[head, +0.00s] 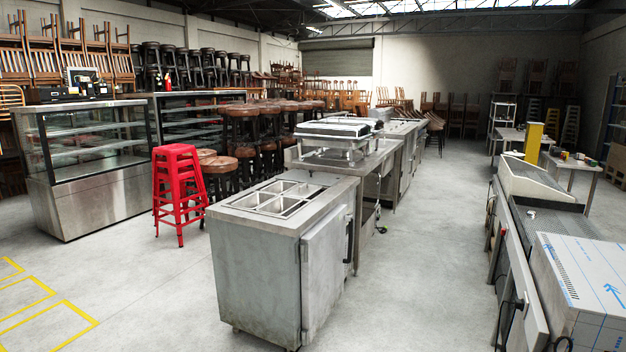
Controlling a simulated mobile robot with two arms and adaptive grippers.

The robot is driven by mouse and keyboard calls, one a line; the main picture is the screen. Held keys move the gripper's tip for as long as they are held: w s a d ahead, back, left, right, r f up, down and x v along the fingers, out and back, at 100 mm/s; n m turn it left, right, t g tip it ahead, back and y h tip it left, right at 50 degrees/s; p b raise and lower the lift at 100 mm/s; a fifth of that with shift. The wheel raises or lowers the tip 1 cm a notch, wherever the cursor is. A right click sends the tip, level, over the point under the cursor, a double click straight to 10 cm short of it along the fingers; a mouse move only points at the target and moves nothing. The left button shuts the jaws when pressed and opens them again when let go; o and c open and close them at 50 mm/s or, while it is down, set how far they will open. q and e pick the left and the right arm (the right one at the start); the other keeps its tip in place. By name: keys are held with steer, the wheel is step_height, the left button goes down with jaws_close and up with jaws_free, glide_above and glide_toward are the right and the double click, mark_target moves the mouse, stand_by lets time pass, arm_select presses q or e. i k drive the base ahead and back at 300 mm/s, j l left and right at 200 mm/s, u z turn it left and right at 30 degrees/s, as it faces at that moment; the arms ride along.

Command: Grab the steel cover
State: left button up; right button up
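A steel chafing dish (325,150) stands on a steel counter (365,165) in the middle of the head view. A shiny steel cover (338,129) lies on top of it and looks closed. It is some distance away, behind the nearer steel unit. No other loose steel cover is clear to me. Neither of my grippers shows in the head view.
A steel unit with inset pans (282,232) stands nearer, in front of the counter. Red stacked stools (179,185) and a glass display case (90,195) are left. Steel equipment (585,285) lines the right. Open floor (430,250) runs between.

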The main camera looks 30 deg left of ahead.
mark_target(310, 177)
steer(key=i+u, duration=0.15)
steer(key=i, duration=0.55)
steer(key=i+u, duration=0.1)
steer(key=i, duration=2.35)
